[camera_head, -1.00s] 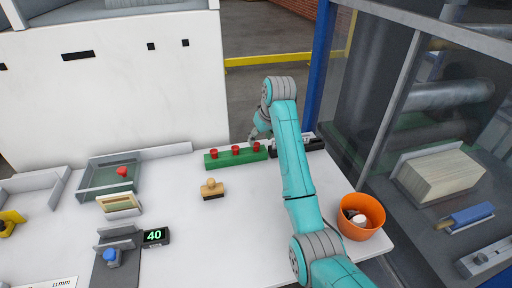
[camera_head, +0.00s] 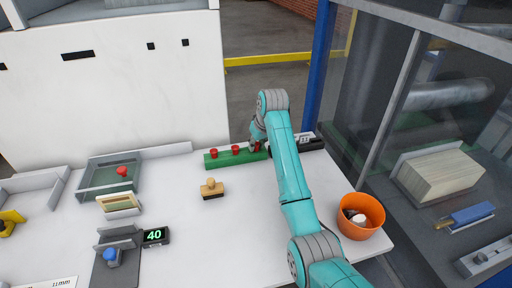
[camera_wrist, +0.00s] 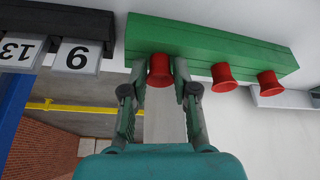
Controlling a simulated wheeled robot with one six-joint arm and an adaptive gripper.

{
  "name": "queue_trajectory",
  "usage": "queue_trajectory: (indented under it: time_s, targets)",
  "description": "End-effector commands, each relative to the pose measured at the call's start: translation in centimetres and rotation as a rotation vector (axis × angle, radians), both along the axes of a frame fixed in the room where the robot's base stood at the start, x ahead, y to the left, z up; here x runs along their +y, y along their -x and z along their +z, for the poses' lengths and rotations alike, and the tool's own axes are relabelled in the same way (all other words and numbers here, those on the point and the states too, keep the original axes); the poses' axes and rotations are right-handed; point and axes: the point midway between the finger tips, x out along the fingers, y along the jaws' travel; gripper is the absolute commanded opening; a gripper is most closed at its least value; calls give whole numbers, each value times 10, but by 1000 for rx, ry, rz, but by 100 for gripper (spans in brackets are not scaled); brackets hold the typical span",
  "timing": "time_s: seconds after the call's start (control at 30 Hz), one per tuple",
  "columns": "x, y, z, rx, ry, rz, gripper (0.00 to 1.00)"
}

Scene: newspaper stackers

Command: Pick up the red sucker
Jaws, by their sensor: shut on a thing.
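A green block (camera_head: 222,161) holding a row of red suckers stands at the back of the white table. Two suckers show clear in the head view, a left one (camera_head: 213,154) and a middle one (camera_head: 236,150). My gripper (camera_head: 256,146) is at the right end of the block. In the wrist view my gripper (camera_wrist: 162,80) has its fingers on both sides of the end red sucker (camera_wrist: 160,70), shut on it. That sucker still sits against the green block. The other two suckers (camera_wrist: 223,77) (camera_wrist: 268,83) are beside it, untouched.
A black number counter (camera_head: 309,142) stands right of the green block. A wooden-handled stamp (camera_head: 212,189) lies in front of it. An orange bucket (camera_head: 360,217) stands at the right edge. A green-floored tray (camera_head: 108,176) holding a red item is at left.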

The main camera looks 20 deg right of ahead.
Motion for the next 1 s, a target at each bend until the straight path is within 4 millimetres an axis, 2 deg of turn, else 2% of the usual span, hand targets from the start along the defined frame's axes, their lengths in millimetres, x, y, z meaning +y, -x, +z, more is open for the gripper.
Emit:
queue_trajectory:
  time_s: [0.27, 0.7, 0.83, 1.0]
  targets:
    - [0, 0, 6, -2, -1, 0, 10]
    - [0, 0, 80, -2, 0, 0, 10]
    - [0, 0, 94, 0, 0, 0, 10]
    - [0, 0, 100, 0, 0, 0, 10]
